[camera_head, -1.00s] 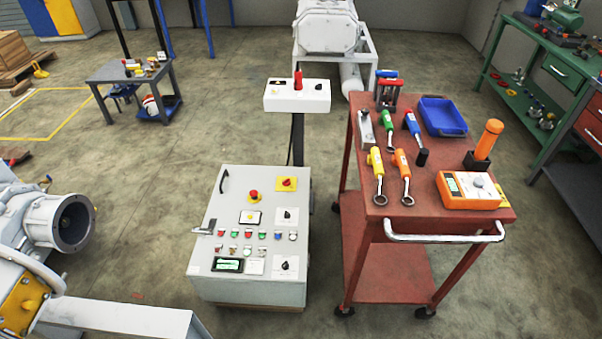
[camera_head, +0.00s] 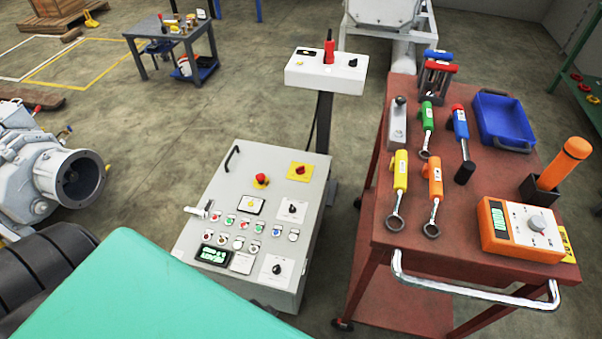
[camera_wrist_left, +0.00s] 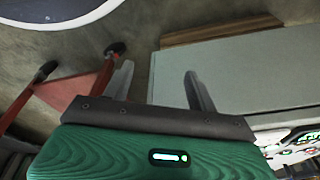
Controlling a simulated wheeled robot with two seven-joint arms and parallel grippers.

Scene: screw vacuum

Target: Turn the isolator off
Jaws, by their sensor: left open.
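The grey control cabinet (camera_head: 225,250) stands on the floor with a sloped top panel. Near the panel's upper right is a red rotary switch on a yellow plate (camera_head: 300,171), which looks like the isolator. My teal arm part covers the lower left of the head view. My right gripper is not in view.
A red tool cart (camera_head: 390,258) with wrenches and an orange meter (camera_head: 520,230) stands right of the cabinet. A white box (camera_head: 326,72) on a post stands behind it. Grey machinery (camera_head: 50,175) is on the left. Floor is clear behind the cabinet's left.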

